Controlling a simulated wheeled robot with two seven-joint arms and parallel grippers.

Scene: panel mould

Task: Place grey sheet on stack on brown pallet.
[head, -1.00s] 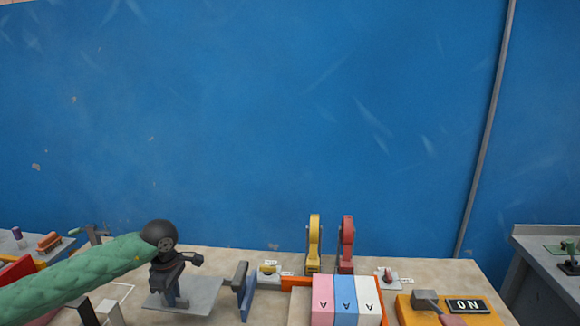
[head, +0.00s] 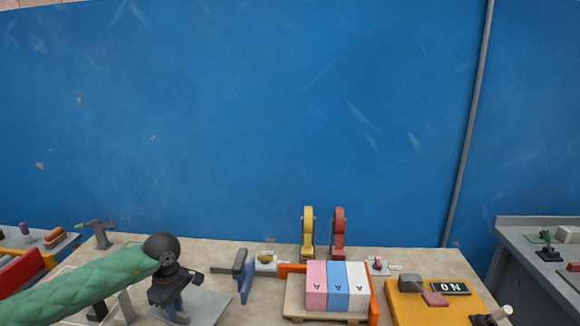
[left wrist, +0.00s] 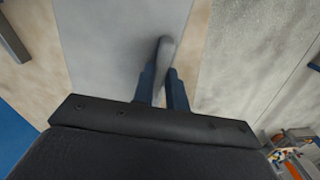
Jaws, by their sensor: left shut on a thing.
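The grey sheet (head: 212,307) shows flat at the lower left of the head view, left of the pallet. In the left wrist view the sheet (left wrist: 105,45) fills the upper middle. My left gripper (head: 178,312) is over it, its fingers (left wrist: 162,88) shut on a rounded grey grip that stands up from the sheet. I cannot tell how high the sheet is above the table. The brown pallet (head: 293,303) is right of centre. My right gripper is not in view.
A blue-grey upright piece (head: 243,275) stands between sheet and pallet. Orange bars (head: 374,300) edge the pallet's back and right. Yellow (head: 308,235) and red (head: 339,235) tape dispensers stand behind it. An orange board (head: 408,305) with an "ON" plate lies right.

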